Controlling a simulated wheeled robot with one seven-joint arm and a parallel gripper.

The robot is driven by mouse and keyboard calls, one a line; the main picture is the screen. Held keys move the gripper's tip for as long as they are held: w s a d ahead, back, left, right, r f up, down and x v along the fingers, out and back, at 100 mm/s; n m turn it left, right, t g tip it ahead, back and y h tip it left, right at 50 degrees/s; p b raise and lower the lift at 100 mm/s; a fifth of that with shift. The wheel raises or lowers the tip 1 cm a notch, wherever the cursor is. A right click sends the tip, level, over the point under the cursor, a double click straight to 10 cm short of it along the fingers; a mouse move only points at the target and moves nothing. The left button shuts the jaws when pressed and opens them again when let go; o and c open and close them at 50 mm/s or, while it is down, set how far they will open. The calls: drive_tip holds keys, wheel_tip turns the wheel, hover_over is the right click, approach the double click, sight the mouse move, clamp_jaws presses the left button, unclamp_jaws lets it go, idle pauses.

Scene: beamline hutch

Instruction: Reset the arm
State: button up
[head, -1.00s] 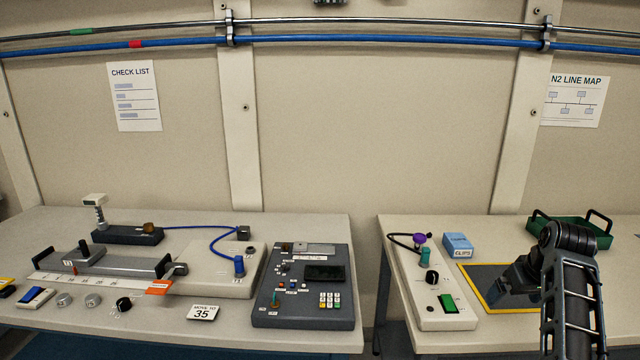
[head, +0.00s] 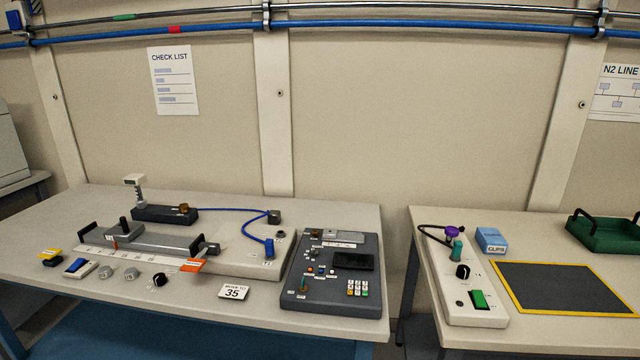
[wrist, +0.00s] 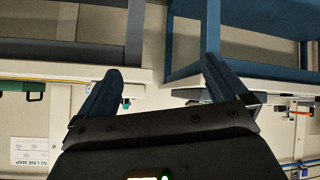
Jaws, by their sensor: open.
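My gripper (wrist: 162,72) shows in the wrist view, its two dark blue fingers spread wide with nothing between them. It is clear of the tables, which appear upside down beyond it. My arm is out of the head view. The right bench (head: 560,335) carries a white switch box (head: 478,317) with a green rocker.
A yellow-edged dark mat (head: 563,287) lies empty on the right bench, beside a blue clips box (head: 491,240) and a green tray (head: 605,234). A narrow gap separates the benches. Blue and grey pipes (head: 380,22) run along the wall.

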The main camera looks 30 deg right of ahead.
drive_tip(key=s+a+r+n+t+y, duration=0.1)
drive_tip(key=s+a+r+t+y, duration=0.1)
drive_tip(key=s+a+r, duration=0.6)
drive_tip(key=s+a+r+n+t+y, duration=0.2)
drive_tip(key=s+a+r, duration=0.6)
drive_tip(key=a, duration=0.4)
drive_tip(key=t+y, duration=0.1)
drive_tip(key=t, duration=0.1)
drive_tip(key=shift+s+a+r+n+t, duration=0.15)
drive_tip(key=shift+r+n+t, duration=0.15)
